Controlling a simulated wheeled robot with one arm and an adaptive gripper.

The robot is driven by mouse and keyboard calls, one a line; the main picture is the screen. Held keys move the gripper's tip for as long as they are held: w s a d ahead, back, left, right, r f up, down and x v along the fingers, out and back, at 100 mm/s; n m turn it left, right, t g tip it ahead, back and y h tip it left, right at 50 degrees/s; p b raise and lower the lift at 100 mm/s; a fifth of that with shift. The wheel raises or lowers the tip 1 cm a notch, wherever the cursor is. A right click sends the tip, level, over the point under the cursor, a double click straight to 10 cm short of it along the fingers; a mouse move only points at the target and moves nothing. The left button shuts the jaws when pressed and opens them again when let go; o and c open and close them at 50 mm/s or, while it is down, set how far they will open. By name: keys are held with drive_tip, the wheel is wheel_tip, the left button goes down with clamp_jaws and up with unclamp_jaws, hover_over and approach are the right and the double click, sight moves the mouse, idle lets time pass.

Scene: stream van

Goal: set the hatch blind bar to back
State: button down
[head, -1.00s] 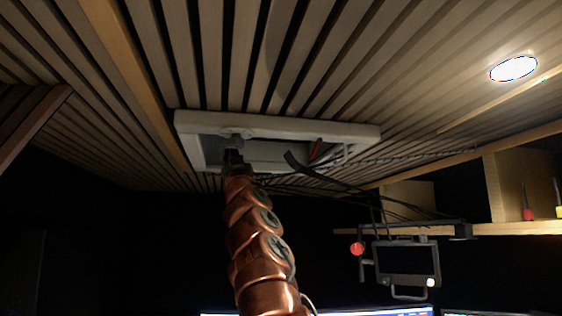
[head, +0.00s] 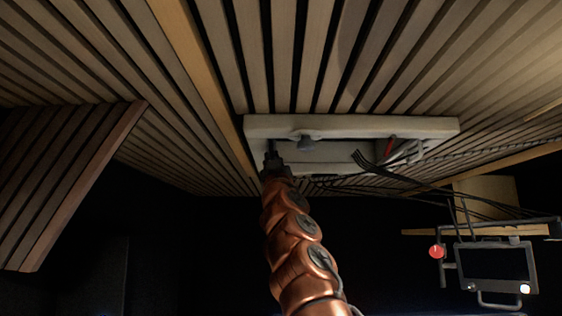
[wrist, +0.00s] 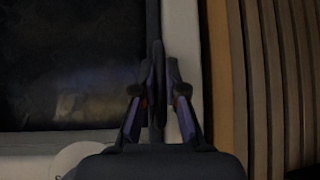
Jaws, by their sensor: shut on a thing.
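My gripper (head: 272,158) is up at the frame's left end, left of the knob. In the wrist view, my gripper (wrist: 158,88) has its fingers around a dark, narrow bar, the blind bar (wrist: 153,22). The bar runs alongside the frame's pale side (wrist: 182,40), next to a dark opening (wrist: 70,60). In the head view the bar is mostly hidden at the gripper.
Black cables and a red item (head: 389,146) hang at the hatch's right part. A monitor on a bracket (head: 495,264) with a red knob (head: 436,251) hangs at lower right. A slatted panel (head: 75,180) juts down at left. The space below the hatch looks dark.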

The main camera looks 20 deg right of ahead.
drive_tip(key=shift+a+y, duration=0.25)
drive_tip(key=shift+y, duration=0.05)
drive_tip(key=c, duration=1.2)
unclamp_jaws()
drive_tip(key=shift+r, duration=0.1)
drive_tip(key=shift+s+d, duration=0.1)
drive_tip(key=shift+s+r, duration=0.15)
drive_tip(key=shift+s, duration=0.2)
drive_tip(key=shift+s, duration=0.1)
drive_tip(key=shift+s, duration=0.1)
